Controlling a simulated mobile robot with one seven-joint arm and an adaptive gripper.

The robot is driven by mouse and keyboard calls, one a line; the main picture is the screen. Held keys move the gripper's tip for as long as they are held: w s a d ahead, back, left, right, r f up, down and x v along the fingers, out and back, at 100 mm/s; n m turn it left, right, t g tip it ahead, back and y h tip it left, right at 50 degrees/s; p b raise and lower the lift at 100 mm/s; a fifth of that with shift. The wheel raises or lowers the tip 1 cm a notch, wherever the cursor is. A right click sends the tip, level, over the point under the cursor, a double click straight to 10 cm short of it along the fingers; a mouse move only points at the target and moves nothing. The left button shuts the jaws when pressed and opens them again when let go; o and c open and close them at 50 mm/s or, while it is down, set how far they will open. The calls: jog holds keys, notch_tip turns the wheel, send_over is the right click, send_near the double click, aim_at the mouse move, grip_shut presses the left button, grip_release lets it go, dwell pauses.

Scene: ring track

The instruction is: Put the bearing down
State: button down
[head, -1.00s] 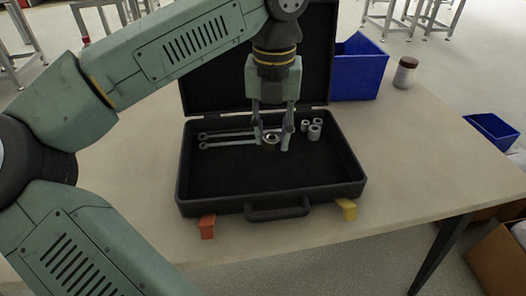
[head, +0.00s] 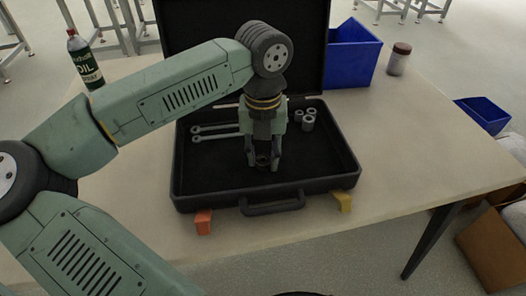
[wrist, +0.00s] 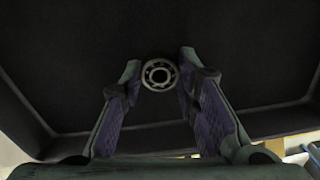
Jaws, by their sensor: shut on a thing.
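The bearing, a small metal ring with a dark centre, sits between my fingertips; it shows clearly in the wrist view (wrist: 160,64). My gripper (head: 263,165) points straight down and is shut on it; its two fingers also show in the wrist view (wrist: 160,84). Both are inside the open black case (head: 330,178), over the front middle of its bare floor. In the head view the bearing is small and dark between the fingers. I cannot tell whether it touches the floor.
An orange block (head: 203,222) and a yellow block (head: 343,202) are at the case's front. A blue bin (head: 353,55) and a jar (head: 399,58) stand behind right.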

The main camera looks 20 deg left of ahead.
aim_at(263, 159)
jog(key=shift+f, duration=0.1)
jog(key=c, duration=1.2)
grip_release()
jog(key=shift+r, duration=0.3)
notch_tip(263, 159, up, 12)
jog(key=shift+f+b, duration=0.1)
jog(key=shift+b, duration=0.7)
